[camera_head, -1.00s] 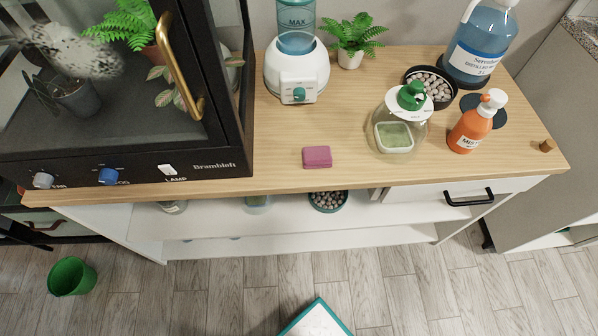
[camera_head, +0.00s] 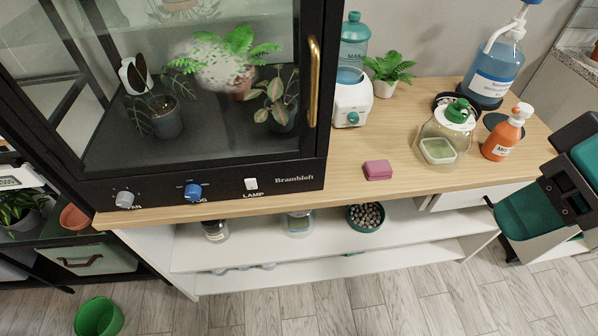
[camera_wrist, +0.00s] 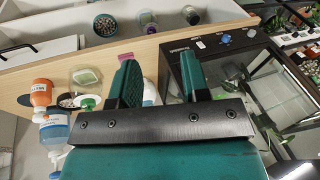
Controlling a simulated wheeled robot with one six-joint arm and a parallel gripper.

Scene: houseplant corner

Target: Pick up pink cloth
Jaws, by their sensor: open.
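The pink cloth (camera_head: 378,170) is a small folded block lying flat on the wooden countertop (camera_head: 345,193), near its front edge. It stands right of the glass cabinet and left of the glass jar with the green lid. In the wrist view the pink cloth (camera_wrist: 126,57) shows small, partly hidden behind one green finger. My gripper (camera_wrist: 157,75) is open, its two green fingers apart with nothing between them. In the head view only part of my arm's end shows at the right edge, well right of the cloth and apart from it.
A glass cabinet (camera_head: 262,186) with plants fills the left. The glass jar (camera_head: 438,150), an orange bottle (camera_head: 502,138), a blue water bottle (camera_head: 492,72) and a white device (camera_head: 352,98) stand on the counter. Bare wood surrounds the cloth. A green bucket (camera_head: 98,318) is on the floor.

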